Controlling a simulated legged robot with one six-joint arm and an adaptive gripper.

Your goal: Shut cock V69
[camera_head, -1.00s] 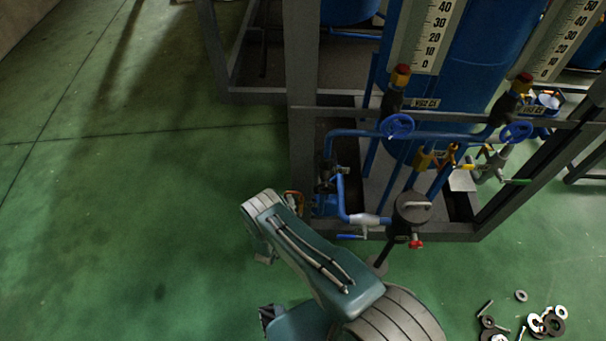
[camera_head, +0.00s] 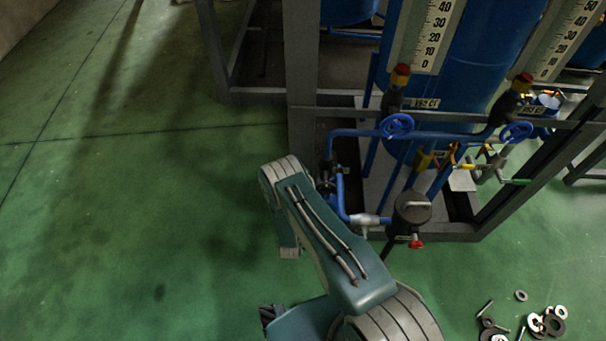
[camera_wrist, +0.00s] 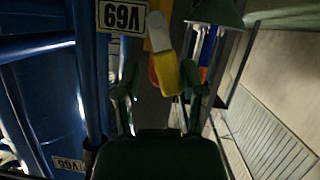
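In the wrist view the label V69 (camera_wrist: 123,17) shows upside down at the top. Just right of it is a cock with a yellow handle (camera_wrist: 167,74), with a pale grey piece above it and orange-red at its left edge. My gripper (camera_wrist: 158,88) points up at it, with one dark green finger on each side and a wide gap between them. The yellow handle appears in or beyond this gap, nearer the right finger. I cannot tell whether they touch. In the head view my arm hides the gripper and this cock.
Blue pipes (camera_wrist: 37,47) and a second label (camera_wrist: 67,164) lie at the left in the wrist view. In the head view the grey frame (camera_head: 302,70) holds blue tanks, blue handwheels (camera_head: 397,126) and a dark round vessel (camera_head: 411,207). Green floor at the left is clear.

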